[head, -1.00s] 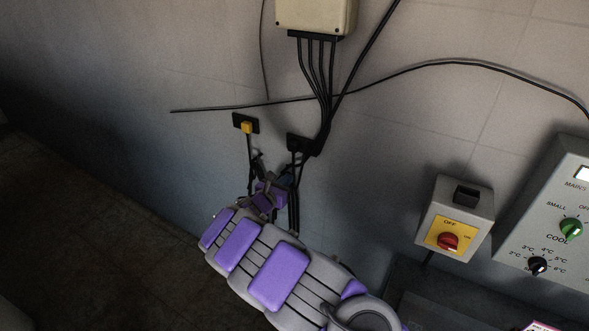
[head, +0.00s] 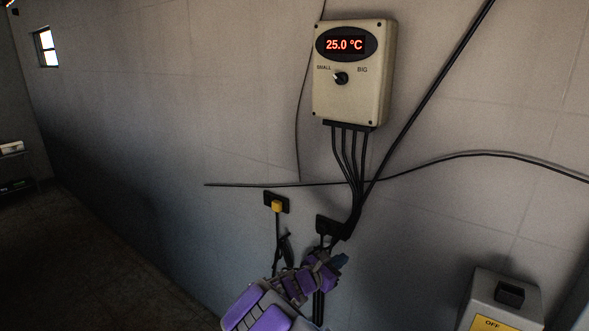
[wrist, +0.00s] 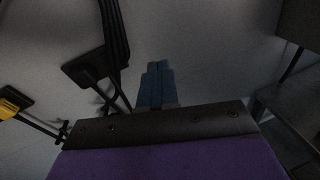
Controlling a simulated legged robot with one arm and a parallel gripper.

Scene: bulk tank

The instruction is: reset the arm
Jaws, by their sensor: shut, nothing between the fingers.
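My gripper (head: 338,261) is at the end of my purple and grey arm, low in the middle of the head view, in front of the wall. It sits just below a black wall socket with cables. In the wrist view the blue fingers of my gripper (wrist: 157,68) are together, with nothing between them. The arm is partly cut off by the bottom edge of the head view.
A beige box (head: 352,75) reads 25.0 °C, with cables running down to a black socket (head: 330,225). A yellow plug (head: 277,206) is in the socket to the left. A grey switch box (head: 502,302) is at lower right. Open floor lies left.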

